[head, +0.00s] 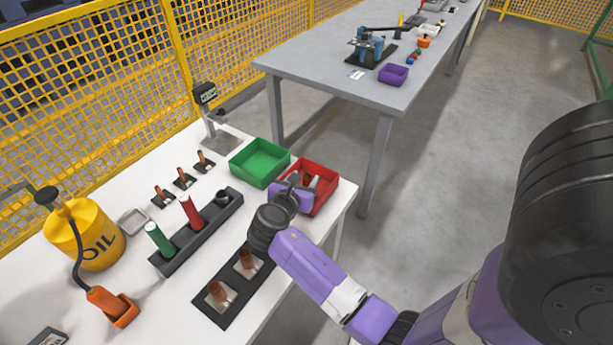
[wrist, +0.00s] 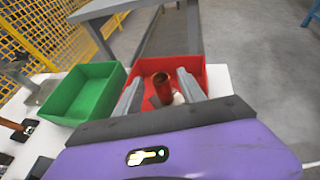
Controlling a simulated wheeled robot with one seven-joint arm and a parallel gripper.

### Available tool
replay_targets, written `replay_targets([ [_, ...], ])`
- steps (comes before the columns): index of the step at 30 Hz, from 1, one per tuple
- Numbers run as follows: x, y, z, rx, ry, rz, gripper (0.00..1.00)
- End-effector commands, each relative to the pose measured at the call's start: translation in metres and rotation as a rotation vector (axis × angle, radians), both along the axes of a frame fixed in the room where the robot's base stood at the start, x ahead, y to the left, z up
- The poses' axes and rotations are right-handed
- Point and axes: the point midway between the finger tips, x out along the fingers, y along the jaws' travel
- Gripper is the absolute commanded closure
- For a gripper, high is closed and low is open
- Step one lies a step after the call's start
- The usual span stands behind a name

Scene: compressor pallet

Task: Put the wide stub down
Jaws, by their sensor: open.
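A wide copper-brown stub (wrist: 162,86) stands roughly upright inside the red tray (wrist: 195,64), seen in the wrist view between my two fingers. My gripper (wrist: 158,84) is open, with a finger on each side of the stub; I cannot tell whether either finger touches it. In the head view my gripper (head: 303,181) is over the red tray (head: 328,197), and the stub there is mostly hidden by it. A whitish piece (wrist: 179,98) lies beside the stub in the tray.
A green tray (head: 260,162) stands directly left of the red one. A black holder with two copper stubs (head: 217,292) lies nearer. A black rack (head: 197,232) holds green and red cylinders. A yellow oil can (head: 88,238) stands at the left.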

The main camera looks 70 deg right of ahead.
Motion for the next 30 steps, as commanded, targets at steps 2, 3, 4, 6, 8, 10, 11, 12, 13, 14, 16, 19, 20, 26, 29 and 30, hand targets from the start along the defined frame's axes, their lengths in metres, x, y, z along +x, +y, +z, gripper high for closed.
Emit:
replay_targets([
  [2,0.000,0.016,0.008,-0.001,-0.001,0.004,0.53],
  [3,0.000,0.025,0.011,-0.001,0.000,0.004,0.53],
  [4,0.000,0.030,0.013,-0.001,-0.001,0.005,0.53],
  [6,0.000,0.044,0.019,-0.001,-0.001,0.004,0.53],
  [8,-0.001,0.054,0.023,0.000,-0.001,0.004,0.53],
  [10,-0.001,0.065,0.027,0.000,0.000,0.003,0.53],
  [11,-0.001,0.068,0.029,-0.001,0.000,0.003,0.53],
  [12,-0.001,0.073,0.031,-0.001,0.000,0.003,0.53],
  [13,-0.002,0.076,0.032,-0.001,0.000,0.002,0.53],
  [14,-0.002,0.078,0.033,-0.001,0.000,0.002,0.53],
  [16,-0.002,0.083,0.035,-0.001,0.000,0.001,0.53],
  [19,-0.002,0.086,0.036,0.000,0.000,0.000,0.53],
  [20,-0.002,0.087,0.036,0.000,0.000,0.000,0.53],
  [26,-0.002,0.087,0.036,0.000,0.000,0.000,0.53],
  [29,-0.002,0.087,0.036,0.000,0.000,0.000,0.53],
  [30,-0.002,0.087,0.036,0.000,0.000,0.000,0.53],
])
